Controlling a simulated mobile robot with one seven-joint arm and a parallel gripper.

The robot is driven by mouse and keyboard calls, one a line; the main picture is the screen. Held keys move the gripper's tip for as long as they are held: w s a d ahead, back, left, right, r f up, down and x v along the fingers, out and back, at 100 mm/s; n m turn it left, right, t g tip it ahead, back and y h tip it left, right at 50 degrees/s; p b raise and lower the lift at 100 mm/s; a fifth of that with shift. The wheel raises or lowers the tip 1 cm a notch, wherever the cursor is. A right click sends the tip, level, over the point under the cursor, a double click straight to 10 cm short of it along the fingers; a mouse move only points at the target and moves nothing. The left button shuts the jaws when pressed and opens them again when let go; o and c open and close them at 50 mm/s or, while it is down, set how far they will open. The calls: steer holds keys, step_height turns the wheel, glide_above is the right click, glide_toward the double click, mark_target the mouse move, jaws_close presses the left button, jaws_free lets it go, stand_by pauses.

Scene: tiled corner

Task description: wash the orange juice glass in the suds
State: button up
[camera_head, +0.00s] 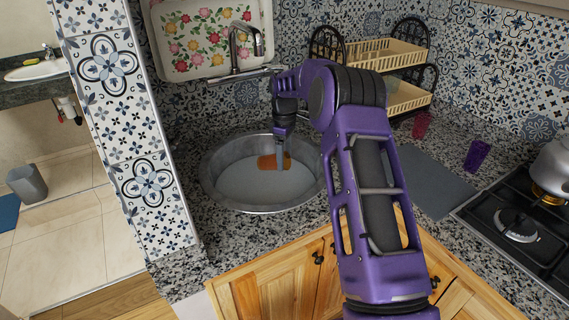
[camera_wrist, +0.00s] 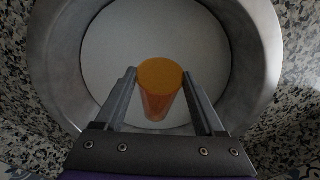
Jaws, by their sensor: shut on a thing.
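The orange juice glass (camera_wrist: 160,80) is between the fingers of my gripper (camera_wrist: 160,92) in the wrist view, with its orange top facing the camera. My gripper is shut on it. In the head view the orange glass (camera_head: 266,162) shows in the round metal sink (camera_head: 212,183), partly hidden by my gripper (camera_head: 280,150). A pale grey, flat surface of suds or water (camera_head: 250,185) fills the sink. The glass is at or just above this surface; I cannot tell whether it is dipped in.
A tap (camera_head: 236,55) stands behind the sink. A two-tier dish rack (camera_head: 385,60) is at the back right. A red cup (camera_head: 421,124) and a purple cup (camera_head: 477,155) stand near a grey mat (camera_head: 430,180). A stove (camera_head: 515,222) with a pot (camera_head: 553,165) is at the right.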

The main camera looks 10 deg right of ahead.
step_height(320, 180, up, 7)
steer(key=shift+f, duration=0.15)
stand_by(0.4)
stand_by(0.6)
step_height(320, 180, up, 4)
stand_by(0.5)
stand_by(0.4)
